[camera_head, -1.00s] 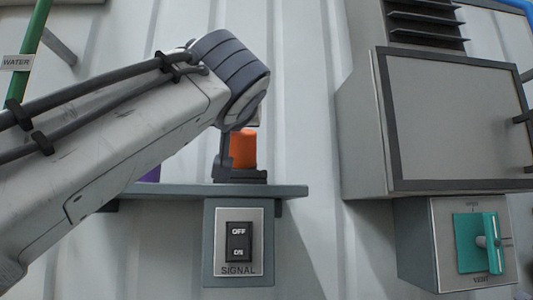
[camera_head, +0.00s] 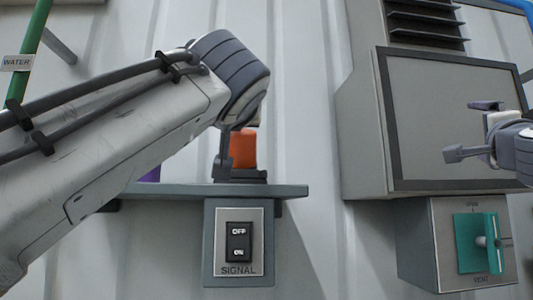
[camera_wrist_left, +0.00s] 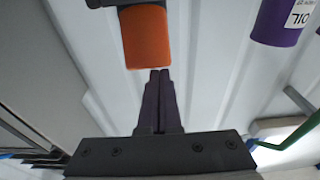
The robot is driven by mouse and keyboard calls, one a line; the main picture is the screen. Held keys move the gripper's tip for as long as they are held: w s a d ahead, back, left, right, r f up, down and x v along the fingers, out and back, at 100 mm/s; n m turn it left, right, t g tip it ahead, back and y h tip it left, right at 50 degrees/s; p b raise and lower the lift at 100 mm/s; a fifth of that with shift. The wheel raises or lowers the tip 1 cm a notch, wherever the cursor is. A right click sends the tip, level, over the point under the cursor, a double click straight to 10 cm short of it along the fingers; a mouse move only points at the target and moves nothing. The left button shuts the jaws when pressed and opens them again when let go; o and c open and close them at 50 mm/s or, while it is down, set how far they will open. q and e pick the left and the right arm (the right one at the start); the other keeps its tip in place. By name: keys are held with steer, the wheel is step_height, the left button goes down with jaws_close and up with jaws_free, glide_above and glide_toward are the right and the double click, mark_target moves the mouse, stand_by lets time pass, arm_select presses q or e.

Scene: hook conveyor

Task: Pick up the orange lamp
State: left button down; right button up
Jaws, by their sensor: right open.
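The orange lamp (camera_head: 243,148) stands upright on a dark base on the grey shelf (camera_head: 285,191), partly hidden by my left gripper (camera_head: 226,165). In the left wrist view the lamp (camera_wrist_left: 146,38) appears upside down, just beyond the fingertips. The left gripper (camera_wrist_left: 160,72) has its fingers together there, with nothing seen between them. My right gripper (camera_head: 472,129) is open and empty, in front of the grey cabinet at the right, well away from the lamp.
A SIGNAL switch (camera_head: 239,242) hangs below the shelf. A grey cabinet (camera_head: 440,185) and teal VENT valve (camera_head: 467,240) are at the right.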

steer(key=a+r+n+t+y, duration=0.25)
steer(key=a+n+y, duration=0.35)
steer(key=a+n, duration=0.35)
steer(key=a+r+n+t+y, duration=0.1)
steer(key=a+r+n+y, duration=0.2)
steer(key=a+n+y, duration=0.65)
arm_select(q)
steer(key=shift+w+d+f, duration=0.15)
steer(key=shift+f, duration=0.15)
arm_select(e)
steer(key=n+g+y, duration=0.6)
steer(key=n+g, duration=0.2)
steer(key=n, duration=0.7)
glide_toward(251, 156)
steer(key=shift+a+f, duration=0.2)
steer(key=shift+w, duration=0.1)
steer(key=shift+t, duration=0.25)
steer(key=x, duration=1.2)
steer(key=shift+c, duration=0.3)
